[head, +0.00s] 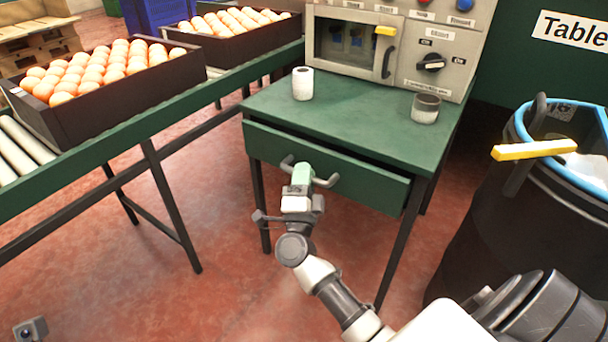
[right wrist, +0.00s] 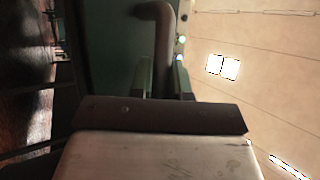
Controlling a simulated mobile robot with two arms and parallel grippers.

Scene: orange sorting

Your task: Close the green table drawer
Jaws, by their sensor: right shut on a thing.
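The green table (head: 345,118) has a green drawer (head: 375,186) under its top. The drawer stands partly open, its front out past the table edge with a dark gap above it. A grey bar handle (head: 328,181) is on its front. My right gripper (head: 300,174) is at the handle, with its green-tipped fingers shut on it and hiding its middle. In the right wrist view the handle (right wrist: 162,25) curves down between the two fingers (right wrist: 163,78). My left gripper's fingers do not show.
A white cup (head: 302,84) and a grey cup (head: 425,108) stand on the table, before a control panel with an oven-like window (head: 350,45). A conveyor with orange-filled crates (head: 150,92) runs at left. A black bin (head: 470,235) stands at right.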

